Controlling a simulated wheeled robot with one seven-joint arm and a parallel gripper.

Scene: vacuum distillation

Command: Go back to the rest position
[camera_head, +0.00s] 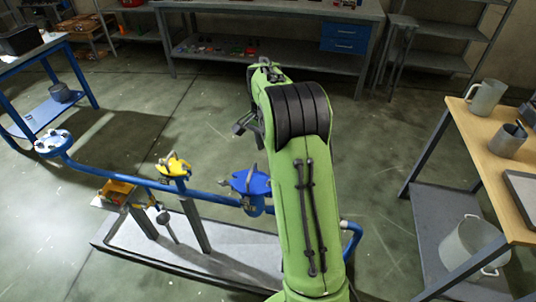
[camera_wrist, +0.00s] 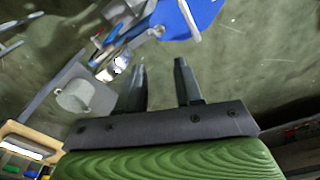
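My green arm reaches up through the middle of the head view. In the wrist view, the two dark fingers of my gripper (camera_wrist: 160,80) stand apart with an empty gap between them, over bare floor. In the head view the fingers are mostly hidden by my arm. The blue pipe rig (camera_head: 140,180) stands on a pale base to the left of my arm. It carries a yellow valve handle (camera_head: 174,166) and a blue valve handle (camera_head: 247,182). A blue part (camera_wrist: 185,18) shows at the top of the wrist view, apart from the fingers.
A wooden-topped table (camera_head: 470,125) at the right holds grey mugs, with a pot (camera_head: 472,245) on its lower shelf. A workbench (camera_head: 270,8) with blue drawers (camera_head: 344,38) stands at the back. A blue-framed table (camera_head: 35,50) is at the left. The floor between is mostly clear.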

